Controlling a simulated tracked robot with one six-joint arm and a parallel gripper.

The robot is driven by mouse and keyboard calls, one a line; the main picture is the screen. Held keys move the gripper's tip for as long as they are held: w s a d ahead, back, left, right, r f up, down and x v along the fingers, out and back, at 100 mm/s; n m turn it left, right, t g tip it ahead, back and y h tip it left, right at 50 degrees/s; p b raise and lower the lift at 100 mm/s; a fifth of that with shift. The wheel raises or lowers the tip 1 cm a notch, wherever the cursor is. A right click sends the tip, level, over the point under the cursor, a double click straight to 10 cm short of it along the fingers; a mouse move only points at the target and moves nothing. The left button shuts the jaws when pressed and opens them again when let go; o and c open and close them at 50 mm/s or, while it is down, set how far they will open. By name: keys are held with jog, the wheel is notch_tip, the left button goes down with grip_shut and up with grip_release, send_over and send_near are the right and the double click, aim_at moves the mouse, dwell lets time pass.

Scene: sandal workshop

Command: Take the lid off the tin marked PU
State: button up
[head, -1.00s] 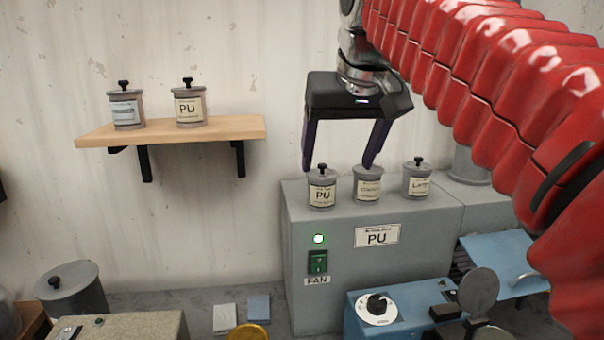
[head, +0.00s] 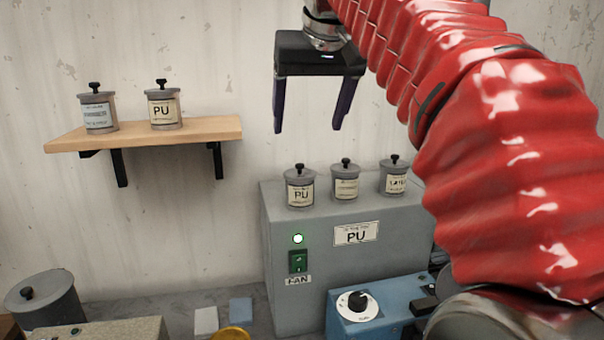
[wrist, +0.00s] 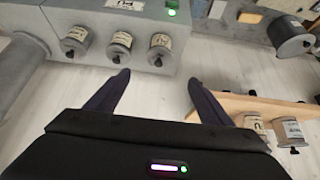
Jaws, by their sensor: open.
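Two tins bear a PU label. One PU tin (head: 300,192) stands at the left of three tins on the grey cabinet, with its grey black-knobbed lid (head: 299,171) on. The other PU tin (head: 163,110) stands at the right on the wooden shelf (head: 200,135), also lidded. My gripper (head: 308,130) is open and empty, in the air above the cabinet tins and apart from them. In the wrist view my gripper (wrist: 158,77) has its fingers spread, with the cabinet's end tin (wrist: 160,48) beyond them; its label is too small to read.
Two more lidded tins, a middle one (head: 345,186) and a right one (head: 393,180), stand close by on the cabinet (head: 285,240). A blue-labelled tin (head: 97,115) shares the shelf. A blue machine (head: 375,312) is below. The wall is behind.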

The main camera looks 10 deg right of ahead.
send_near(301, 166)
jog(key=x, duration=0.3)
jog(key=shift+a+f, duration=0.15)
jog(key=shift+f, duration=0.2)
jog(key=shift+w+f, duration=0.1)
jog(key=shift+x, duration=2.5)
jog(key=shift+w, duration=0.1)
jog(key=shift+c, duration=0.4)
jog(key=c, duration=0.9)
